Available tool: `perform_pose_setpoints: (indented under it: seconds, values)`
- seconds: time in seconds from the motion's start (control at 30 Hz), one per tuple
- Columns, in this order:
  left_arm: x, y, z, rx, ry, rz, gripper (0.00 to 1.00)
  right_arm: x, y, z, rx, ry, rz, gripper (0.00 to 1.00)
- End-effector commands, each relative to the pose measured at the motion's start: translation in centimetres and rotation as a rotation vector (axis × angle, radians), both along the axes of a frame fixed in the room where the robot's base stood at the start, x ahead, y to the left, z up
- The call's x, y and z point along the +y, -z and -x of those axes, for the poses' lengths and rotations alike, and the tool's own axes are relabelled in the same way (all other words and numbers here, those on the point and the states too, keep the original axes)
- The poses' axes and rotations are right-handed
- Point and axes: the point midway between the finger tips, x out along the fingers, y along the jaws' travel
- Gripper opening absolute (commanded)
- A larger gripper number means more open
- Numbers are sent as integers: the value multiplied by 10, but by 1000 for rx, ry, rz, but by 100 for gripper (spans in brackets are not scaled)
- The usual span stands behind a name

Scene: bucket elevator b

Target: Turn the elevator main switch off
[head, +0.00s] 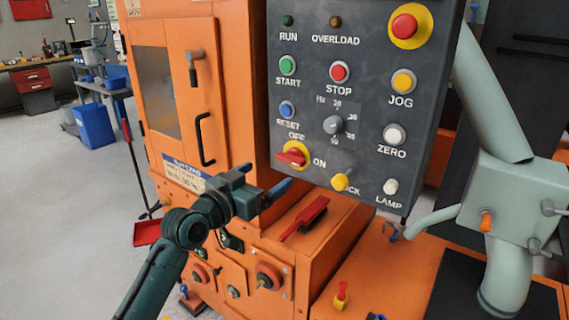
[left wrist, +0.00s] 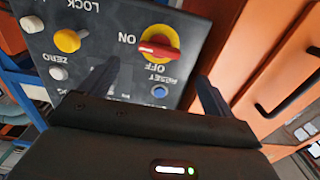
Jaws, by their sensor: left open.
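The main switch is a red handle on a yellow disc (head: 293,156), low on the left of the dark control panel. OFF is printed above it and ON to its right. In the left wrist view the switch (left wrist: 160,46) shows turned over, its red handle lying roughly level with one end toward ON. My left gripper (head: 263,178) is open and empty, just below and left of the switch, apart from it. In the left wrist view its two dark fingers (left wrist: 157,84) stand apart, with the switch beyond and between them. My right gripper is not seen.
The control panel (head: 362,75) also carries several buttons, a grey dial (head: 333,125) and a yellow lock knob (head: 341,181) close to the switch. An orange cabinet (head: 234,90) stands to the left. A red-handled brush (head: 304,218) lies on the orange ledge below.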

Motion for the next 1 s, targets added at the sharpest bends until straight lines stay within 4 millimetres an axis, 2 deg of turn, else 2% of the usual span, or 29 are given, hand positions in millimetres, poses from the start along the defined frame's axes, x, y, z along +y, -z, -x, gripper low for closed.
perform_pose_setpoints:
  seconds: [0.2, 0.4, 0.87, 1.0]
  values:
    - [-26, -1, -35, 0, 1, 2, 89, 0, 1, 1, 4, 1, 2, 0]
    - [-40, 0, -55, 0, 0, 0, 89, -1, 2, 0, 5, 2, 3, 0]
    - [-45, 0, -62, -1, 0, 1, 89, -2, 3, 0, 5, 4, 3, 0]
    - [-45, 0, -62, -1, 0, 1, 78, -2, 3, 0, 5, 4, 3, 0]
